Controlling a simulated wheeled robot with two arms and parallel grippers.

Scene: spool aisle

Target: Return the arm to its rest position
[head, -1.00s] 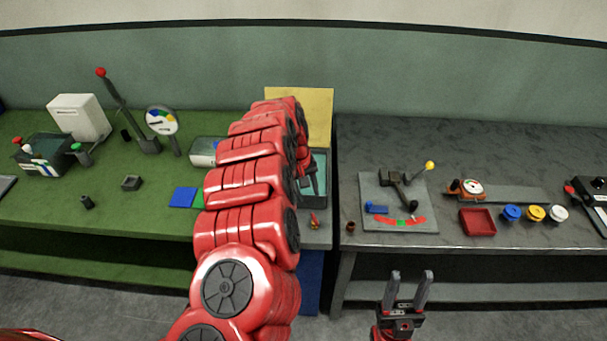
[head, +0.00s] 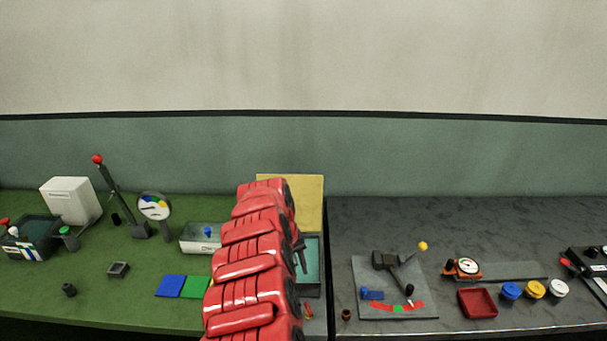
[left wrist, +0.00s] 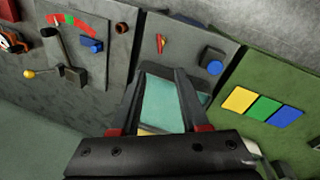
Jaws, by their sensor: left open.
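My left arm, red with dark joint discs, reaches up from the bottom middle of the head view over the counter. My left gripper (head: 301,256) is mostly hidden behind the arm there, above a teal-floored tray (head: 313,285). In the left wrist view the two dark fingers of my left gripper (left wrist: 160,72) stand apart with nothing between them. The tray's teal floor (left wrist: 160,102) shows beyond them. I cannot tell the height of the fingers over the tray. My right gripper is in neither current view.
A yellow board (head: 308,200) stands behind the tray. To the right are a grey lever panel (head: 375,285), a red tray (head: 477,302) and coloured knobs. To the left are blue (head: 170,286) and green (head: 194,288) squares, a white-fronted box (head: 200,240) and a red-knobbed lever (head: 118,197).

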